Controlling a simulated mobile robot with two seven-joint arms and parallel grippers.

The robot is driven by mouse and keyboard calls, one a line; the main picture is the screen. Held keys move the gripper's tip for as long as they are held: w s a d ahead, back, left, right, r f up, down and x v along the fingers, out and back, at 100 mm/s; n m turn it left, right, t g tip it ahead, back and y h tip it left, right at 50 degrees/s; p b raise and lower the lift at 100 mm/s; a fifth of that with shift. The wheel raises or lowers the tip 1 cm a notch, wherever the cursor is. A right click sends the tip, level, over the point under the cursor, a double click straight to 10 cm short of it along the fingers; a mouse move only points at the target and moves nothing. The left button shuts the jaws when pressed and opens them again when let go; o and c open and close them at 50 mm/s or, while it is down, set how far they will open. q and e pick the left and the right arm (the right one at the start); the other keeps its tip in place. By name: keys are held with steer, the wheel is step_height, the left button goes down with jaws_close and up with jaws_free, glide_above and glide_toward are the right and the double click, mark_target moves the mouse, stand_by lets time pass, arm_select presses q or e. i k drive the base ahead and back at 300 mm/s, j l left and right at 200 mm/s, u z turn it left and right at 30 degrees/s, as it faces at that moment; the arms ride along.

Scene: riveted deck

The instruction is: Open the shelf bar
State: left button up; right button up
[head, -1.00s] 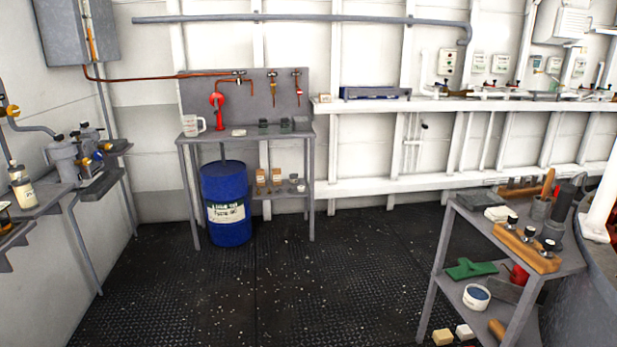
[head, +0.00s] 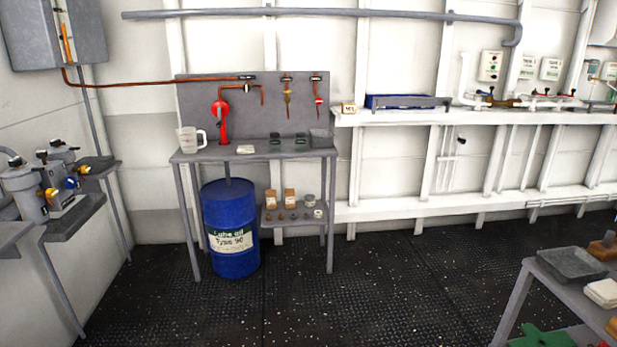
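A grey bar (head: 418,103) runs along the front of a blue box-like object (head: 385,98) on the white wall shelf (head: 450,117), right of centre. I cannot tell from here how the bar is fastened or whether it is closed. Neither of my grippers shows in the head view.
A grey workbench (head: 255,154) with a measuring jug (head: 190,139) and a red pump (head: 222,122) stands at the back wall, a blue oil drum (head: 230,220) below. A grey table (head: 545,282) stands at lower right, pump benches at left. The dark deck (head: 400,275) between is clear.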

mark_target(383, 102)
steer(key=i, duration=1.2)
steer(key=i+j+z, duration=0.2)
steer(key=i, duration=0.35)
steer(key=i+j+z, duration=0.1)
steer(key=i+z, duration=0.15)
steer(key=i, duration=0.25)
steer(key=i+j+z, duration=0.2)
steer(key=i+z, duration=0.15)
steer(key=i+j+z, duration=0.65)
steer(key=i+j, duration=0.2)
steer(key=j, duration=0.2)
steer(key=i+l+z, duration=0.15)
steer(key=i+l, duration=0.15)
steer(key=i+l+z, duration=0.1)
steer(key=i+l, duration=0.2)
steer(key=i, duration=0.2)
steer(key=i+l+z, duration=0.15)
steer(key=i, duration=0.3)
steer(key=k+l, duration=0.05)
steer(key=l, duration=0.05)
